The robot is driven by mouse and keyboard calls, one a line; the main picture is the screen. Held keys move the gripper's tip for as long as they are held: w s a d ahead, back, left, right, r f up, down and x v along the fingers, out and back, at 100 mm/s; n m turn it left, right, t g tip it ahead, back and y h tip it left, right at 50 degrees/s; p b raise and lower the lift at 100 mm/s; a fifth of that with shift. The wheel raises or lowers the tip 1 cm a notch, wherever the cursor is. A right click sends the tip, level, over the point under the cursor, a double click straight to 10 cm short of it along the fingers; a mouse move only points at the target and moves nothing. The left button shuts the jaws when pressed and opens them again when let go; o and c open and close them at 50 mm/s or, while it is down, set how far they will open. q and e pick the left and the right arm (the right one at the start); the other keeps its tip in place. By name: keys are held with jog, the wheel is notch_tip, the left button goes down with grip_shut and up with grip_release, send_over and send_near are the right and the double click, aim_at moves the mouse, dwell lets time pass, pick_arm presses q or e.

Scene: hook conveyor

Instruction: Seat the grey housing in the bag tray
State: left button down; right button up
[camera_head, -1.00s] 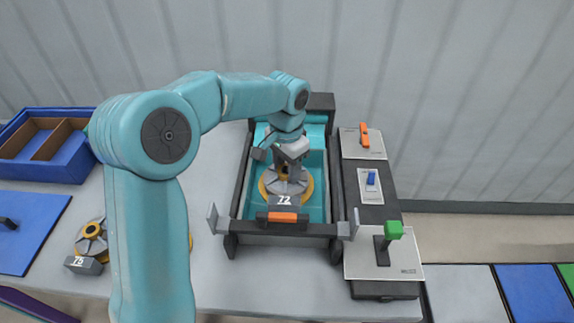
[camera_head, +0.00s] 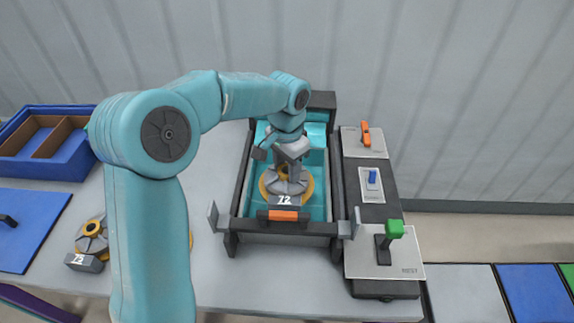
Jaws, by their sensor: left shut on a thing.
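The grey housing (camera_head: 286,188) has a yellow-orange ring at its base and a dark block marked 72 at its front. It sits inside the teal-lined bag tray (camera_head: 322,206), near the tray's front end. My left gripper (camera_head: 288,165) comes down from above and is shut on the top of the housing. The fingers partly hide the housing's upper part. I cannot tell whether its base rests flat on the tray floor. An orange latch (camera_head: 283,215) shows on the tray's front edge. My right gripper is not in view.
A second housing (camera_head: 92,243) stands at the left, partly behind my arm. A blue divided box (camera_head: 45,150) and a blue mat (camera_head: 30,225) lie at far left. A panel right of the tray carries an orange switch (camera_head: 365,134), a blue switch (camera_head: 372,177) and a green-knobbed lever (camera_head: 394,229).

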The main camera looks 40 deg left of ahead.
aim_at(287, 169)
pick_arm(q)
jog(key=shift+f+b, duration=2.65)
jog(key=shift+f, duration=1)
jog(key=shift+c, duration=2.4)
grip_release()
jog(key=shift+r, duration=0.1)
notch_tip(287, 169, up, 16)
jog(key=p, duration=0.1)
jog(key=shift+r, duration=0.1)
